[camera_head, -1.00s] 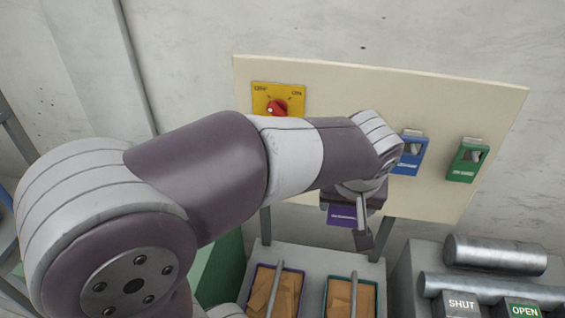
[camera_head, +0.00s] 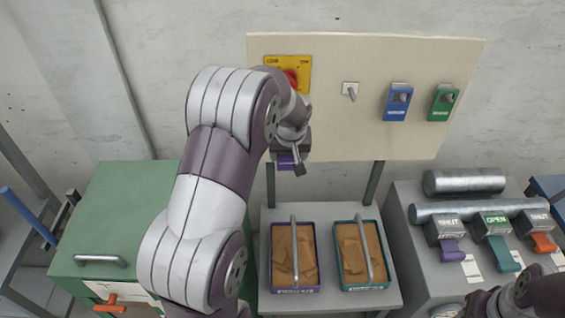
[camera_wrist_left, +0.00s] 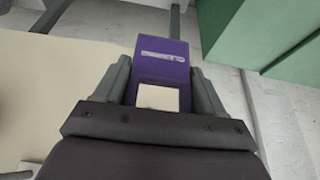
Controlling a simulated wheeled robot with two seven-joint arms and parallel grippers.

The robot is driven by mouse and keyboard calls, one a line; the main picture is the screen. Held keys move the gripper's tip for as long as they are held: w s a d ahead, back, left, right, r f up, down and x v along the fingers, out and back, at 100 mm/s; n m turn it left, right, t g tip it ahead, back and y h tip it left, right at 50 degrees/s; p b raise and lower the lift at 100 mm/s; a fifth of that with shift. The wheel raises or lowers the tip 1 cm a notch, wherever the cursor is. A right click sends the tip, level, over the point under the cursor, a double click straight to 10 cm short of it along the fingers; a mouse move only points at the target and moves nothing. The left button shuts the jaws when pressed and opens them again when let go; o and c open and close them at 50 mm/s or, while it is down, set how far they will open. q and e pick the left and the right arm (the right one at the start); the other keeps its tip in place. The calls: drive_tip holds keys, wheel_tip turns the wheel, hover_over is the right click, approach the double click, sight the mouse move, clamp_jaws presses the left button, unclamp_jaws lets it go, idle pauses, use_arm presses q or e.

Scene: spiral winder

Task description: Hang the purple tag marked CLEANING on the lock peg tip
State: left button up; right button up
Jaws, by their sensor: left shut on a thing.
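My left gripper (camera_head: 288,150) is shut on the purple tag (camera_head: 286,161), in front of the board's lower left part, below the yellow switch plate. In the left wrist view the purple tag (camera_wrist_left: 162,62) sits between both fingers (camera_wrist_left: 160,85), with a pale label strip and a cream square, seemingly an opening. Its lettering is too small to read. A bare peg (camera_head: 351,93) on a white plate stands out from the board, right of the gripper and apart from it. Which peg is the lock peg I cannot tell; my arm partly hides the switch area. My right gripper is out of view.
The yellow switch plate (camera_head: 301,67) has a red knob (camera_head: 291,78). A blue tag (camera_head: 397,103) and a green tag (camera_head: 442,103) hang on the board (camera_head: 400,60). Below are two trays (camera_head: 295,289) and a green cabinet (camera_head: 130,220); levers stand at right.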

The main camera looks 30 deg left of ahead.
use_arm(q)
drive_tip(key=shift+w+a+f+p, duration=0.1)
drive_tip(key=shift+w+a+p, duration=0.6)
drive_tip(key=shift+w, duration=0.5)
drive_tip(key=shift+w+a+f+p, duration=0.1)
drive_tip(key=shift+w+a+p, duration=0.55)
drive_tip(key=shift+w, duration=0.6)
drive_tip(key=shift+w+a+f+p, duration=0.1)
drive_tip(key=shift+w+a+p, duration=0.4)
drive_tip(key=shift+w+a, duration=0.55)
drive_tip(key=shift+w+a+f+b, duration=0.1)
drive_tip(key=shift+w+f+b, duration=0.45)
drive_tip(key=shift+w, duration=0.25)
drive_tip(key=o, duration=1.1)
